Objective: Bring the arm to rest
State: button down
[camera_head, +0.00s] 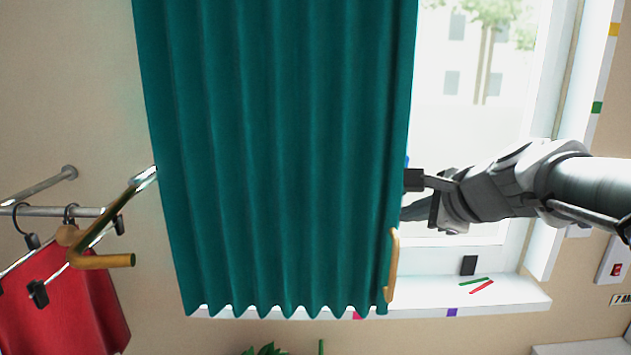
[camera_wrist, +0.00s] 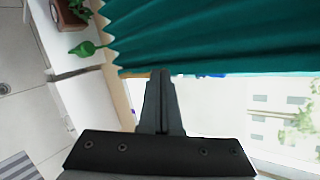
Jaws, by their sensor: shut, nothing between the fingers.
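My gripper (camera_head: 412,180) is at the right edge of the teal curtain (camera_head: 285,150), in front of the window, with my arm reaching in from the right. In the wrist view my gripper (camera_wrist: 161,74) has its fingers together with nothing seen between them. The fingertips are close to the edge of the curtain (camera_wrist: 215,35); I cannot tell whether they touch it. The curtain hangs over the left part of the window. A tan handle (camera_head: 393,265) hangs at its lower right edge, below my gripper.
A wooden-ended metal hook (camera_head: 103,261) and a rail (camera_head: 50,211) with a red garment (camera_head: 65,300) on hangers are at the left. The windowsill (camera_head: 500,296) holds small coloured pieces. A plant (camera_wrist: 85,48) shows in the wrist view. The window's right part (camera_head: 475,90) is uncovered.

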jog(key=s+f+n+g+h+b, duration=0.1)
jog(key=s+f+n+g, duration=0.1)
jog(key=s+f+n, duration=0.5)
jog(key=s+a+f+n+g+h+b, duration=0.1)
jog(key=s+f+n+g+h, duration=0.1)
jog(key=s+f+n, duration=0.5)
jog(key=s+n+g, duration=0.1)
jog(key=s+n, duration=0.4)
jog(key=s, duration=0.2)
jog(key=shift+s+a+n, duration=0.3)
jog(key=shift+s+n, duration=0.05)
jog(key=shift+n, duration=0.05)
